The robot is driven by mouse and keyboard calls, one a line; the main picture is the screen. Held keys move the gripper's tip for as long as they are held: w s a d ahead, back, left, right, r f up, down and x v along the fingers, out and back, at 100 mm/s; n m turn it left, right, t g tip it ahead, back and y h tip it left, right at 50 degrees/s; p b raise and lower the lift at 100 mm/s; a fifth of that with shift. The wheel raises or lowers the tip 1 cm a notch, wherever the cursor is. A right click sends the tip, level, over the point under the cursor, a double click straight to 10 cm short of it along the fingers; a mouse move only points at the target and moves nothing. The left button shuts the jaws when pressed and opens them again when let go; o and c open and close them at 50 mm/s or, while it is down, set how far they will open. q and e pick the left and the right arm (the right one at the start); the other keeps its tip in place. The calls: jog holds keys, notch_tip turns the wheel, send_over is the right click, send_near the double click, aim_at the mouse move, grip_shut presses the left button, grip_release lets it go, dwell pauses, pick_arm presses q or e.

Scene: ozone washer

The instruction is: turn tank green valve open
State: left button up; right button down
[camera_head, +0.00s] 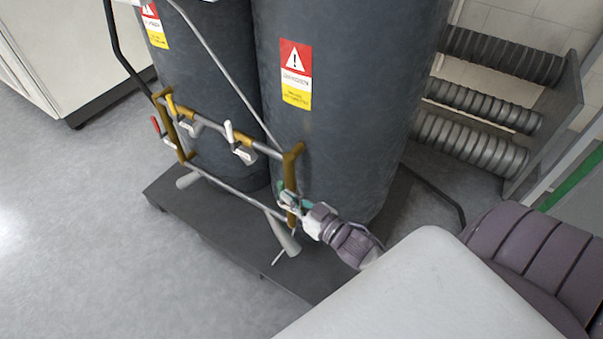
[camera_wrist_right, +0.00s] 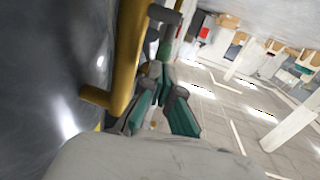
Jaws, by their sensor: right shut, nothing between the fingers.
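Two dark grey tanks (camera_head: 345,110) with red and yellow warning labels stand on a dark platform. A pipe frame with brass-coloured uprights (camera_head: 291,165) runs across their fronts. My right gripper (camera_head: 290,201) is at the lower part of the right brass upright, shut and empty. Its teal and grey fingers (camera_wrist_right: 163,84) are close beside the brass pipe (camera_wrist_right: 128,60) in the right wrist view. A small green part (camera_wrist_right: 165,49), perhaps the valve handle, shows just beyond the fingertips. Whether the fingers touch it, I cannot tell. My left gripper is out of view.
A red-handled valve (camera_head: 156,126) and white-handled valves (camera_head: 241,145) sit along the pipes to the left. The platform (camera_head: 225,235) has a low edge. Ridged grey cylinders (camera_head: 470,145) are racked behind at right. Open floor (camera_head: 90,220) lies at left, near a white cabinet (camera_head: 75,50).

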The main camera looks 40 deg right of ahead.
jog(key=s+d, duration=0.2)
jog(key=s, duration=0.9)
jog(key=shift+s+d+r, duration=0.15)
jog(key=shift+s+r, duration=0.05)
jog(key=shift+s, duration=0.2)
jog(key=shift+w+f, duration=0.1)
